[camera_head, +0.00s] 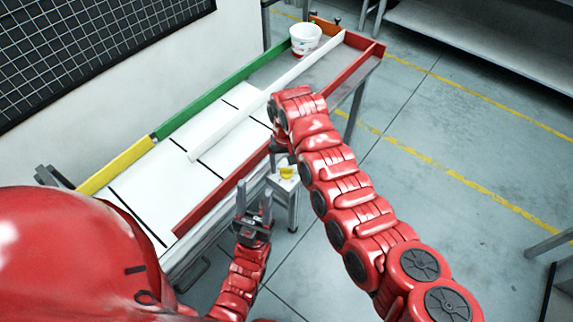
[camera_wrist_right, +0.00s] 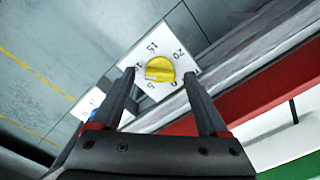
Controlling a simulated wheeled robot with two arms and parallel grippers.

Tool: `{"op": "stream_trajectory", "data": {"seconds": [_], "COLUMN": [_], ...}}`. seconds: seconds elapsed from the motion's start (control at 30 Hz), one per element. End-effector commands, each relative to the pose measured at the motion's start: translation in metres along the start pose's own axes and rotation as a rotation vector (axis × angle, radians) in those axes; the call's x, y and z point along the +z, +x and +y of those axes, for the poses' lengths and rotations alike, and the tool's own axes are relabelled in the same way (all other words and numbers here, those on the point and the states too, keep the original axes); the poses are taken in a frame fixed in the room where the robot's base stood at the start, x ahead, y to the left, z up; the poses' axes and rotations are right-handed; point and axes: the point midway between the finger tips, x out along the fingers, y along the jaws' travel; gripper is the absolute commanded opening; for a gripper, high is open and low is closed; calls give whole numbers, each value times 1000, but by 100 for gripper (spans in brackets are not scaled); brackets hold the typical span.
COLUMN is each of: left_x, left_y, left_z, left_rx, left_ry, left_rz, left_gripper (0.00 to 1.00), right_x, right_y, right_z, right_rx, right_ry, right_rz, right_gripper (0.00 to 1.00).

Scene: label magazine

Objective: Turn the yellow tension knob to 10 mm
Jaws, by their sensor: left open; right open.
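The yellow tension knob (camera_wrist_right: 159,69) sits on a white dial plate (camera_wrist_right: 172,45) with printed numbers; 0, 5, 15 and 20 are readable. The mark at the plate's left is partly hidden by a finger. The knob's raised grip lies roughly level in the right wrist view; which number it points to is unclear. In the head view the knob (camera_head: 287,172) is small, on top of a grey post. My right gripper (camera_wrist_right: 160,77) is open, its fingers appearing on either side of the knob; contact is not visible. My left gripper (camera_head: 254,192) is open and empty, left of the post.
A long white table (camera_head: 185,150) has green, yellow and red side rails and a white divider bar (camera_head: 240,110). A white cup (camera_head: 305,39) stands at its far end. The red rail (camera_wrist_right: 265,100) runs close by my right gripper.

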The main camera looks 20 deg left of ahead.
Motion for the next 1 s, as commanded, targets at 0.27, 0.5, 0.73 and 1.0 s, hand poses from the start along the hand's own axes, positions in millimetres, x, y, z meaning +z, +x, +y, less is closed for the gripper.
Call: {"op": "stream_trajectory", "data": {"seconds": [0.27, 0.5, 0.73, 1.0], "left_x": [2, 2, 2, 3], "left_y": [-13, -11, -14, -16], "left_z": [1, 1, 1, 1], "left_rx": [0, 0, 0, 0], "left_ry": [0, 0, 0, 0], "left_rz": [0, 0, 0, 0], "left_gripper": [50, 50, 50, 50], "right_x": [-2, -2, -1, 0], "right_y": [-46, -110, -149, -170], "right_z": [0, 2, 1, 0], "right_rx": [-1, 2, 4, 1], "right_ry": [0, 0, 1, 1], "right_rz": [6, 5, 4, 1], "right_gripper": [78, 78, 78, 78]}}
